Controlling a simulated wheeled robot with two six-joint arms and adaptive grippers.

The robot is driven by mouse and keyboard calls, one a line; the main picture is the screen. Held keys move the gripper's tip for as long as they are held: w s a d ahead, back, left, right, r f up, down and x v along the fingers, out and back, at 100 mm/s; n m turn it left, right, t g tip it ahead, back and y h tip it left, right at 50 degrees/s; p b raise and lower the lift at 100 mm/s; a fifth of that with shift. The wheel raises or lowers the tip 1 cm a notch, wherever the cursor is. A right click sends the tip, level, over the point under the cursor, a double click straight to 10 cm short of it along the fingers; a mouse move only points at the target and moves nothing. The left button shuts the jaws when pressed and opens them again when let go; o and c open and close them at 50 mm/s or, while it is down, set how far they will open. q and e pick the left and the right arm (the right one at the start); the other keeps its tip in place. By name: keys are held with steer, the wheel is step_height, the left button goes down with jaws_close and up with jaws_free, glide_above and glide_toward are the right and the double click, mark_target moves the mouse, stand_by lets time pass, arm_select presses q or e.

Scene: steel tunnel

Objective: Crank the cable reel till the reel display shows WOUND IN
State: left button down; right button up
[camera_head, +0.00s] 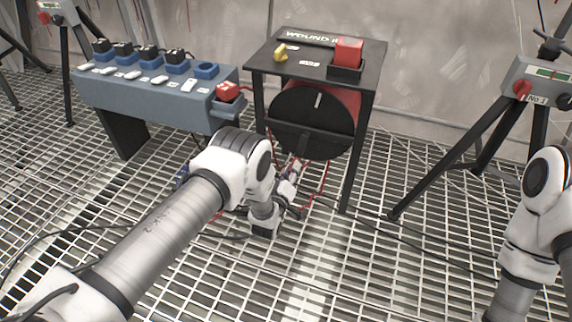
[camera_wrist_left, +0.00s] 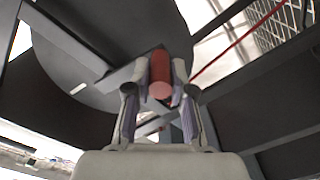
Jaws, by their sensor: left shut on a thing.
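The cable reel is a black disc (camera_head: 312,125) with a red drum behind it, under a black stand (camera_head: 262,52). The reel display (camera_head: 310,38) on the stand's back edge shows white letters reading "WOUND I"; the end is hidden behind a red block. My left gripper (camera_head: 290,182) is low in front of the reel, mostly behind my own arm. In the left wrist view my left gripper (camera_wrist_left: 159,78) is shut on the red crank handle (camera_wrist_left: 159,88), on an arm crossing the dark disc (camera_wrist_left: 110,45). My right arm shows at the right; its gripper is out of view.
A yellow knob (camera_head: 281,53) and a red block in a black holder (camera_head: 347,54) sit on the stand. Left stands a blue-grey socket bench (camera_head: 150,95) with several plugs. A tripod (camera_head: 470,150) with a box is at right. Cables lie on the grating floor.

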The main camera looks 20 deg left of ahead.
arm_select(q)
steer(key=shift+d+f+n, duration=0.1)
steer(key=shift+d+n, duration=0.6)
steer(key=shift+n, duration=0.2)
steer(key=c, duration=1)
jaws_free()
steer(key=s, duration=1.2)
steer(key=shift+a, duration=0.15)
